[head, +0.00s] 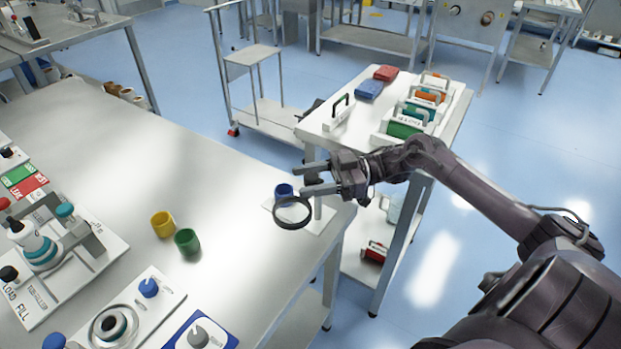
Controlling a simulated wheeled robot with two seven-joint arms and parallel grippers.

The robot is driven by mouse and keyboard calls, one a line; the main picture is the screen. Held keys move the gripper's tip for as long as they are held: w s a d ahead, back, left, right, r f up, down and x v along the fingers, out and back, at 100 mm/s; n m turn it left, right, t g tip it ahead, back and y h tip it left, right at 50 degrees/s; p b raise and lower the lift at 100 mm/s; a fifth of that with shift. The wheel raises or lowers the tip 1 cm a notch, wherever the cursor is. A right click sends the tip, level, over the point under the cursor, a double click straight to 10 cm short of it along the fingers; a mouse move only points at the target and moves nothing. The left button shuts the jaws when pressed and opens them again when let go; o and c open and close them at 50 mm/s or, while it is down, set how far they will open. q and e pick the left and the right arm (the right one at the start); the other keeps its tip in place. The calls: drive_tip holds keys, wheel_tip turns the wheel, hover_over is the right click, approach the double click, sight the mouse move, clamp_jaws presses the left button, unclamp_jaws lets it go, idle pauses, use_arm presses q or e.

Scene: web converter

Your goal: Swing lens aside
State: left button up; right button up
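The lens (293,225) is a dark round ring on the near right corner of the white bench. It sits over a pale base plate (327,222), beside a short upright post (318,208). A blue cup-like piece (284,190) stands just behind the ring. My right gripper (304,180) reaches in from the right, with its two fingers apart and pointing left. Its lower finger is just above the lens and post in the picture; I cannot tell whether it touches them. Nothing shows between the fingers. My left gripper is not in view.
The bench (110,130) holds a yellow cup (162,224), a green cup (187,242) and a fill station (45,245) at left. A white cart (345,148) with handled cartridges and red and blue blocks stands behind my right arm.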

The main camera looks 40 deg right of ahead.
drive_tip(key=shift+d, duration=0.15)
drive_tip(key=b+v, duration=0.1)
drive_tip(key=v, duration=0.6)
drive_tip(key=shift+d+b, duration=0.3)
drive_tip(key=shift+b, duration=0.1)
drive_tip(key=shift+s, duration=0.1)
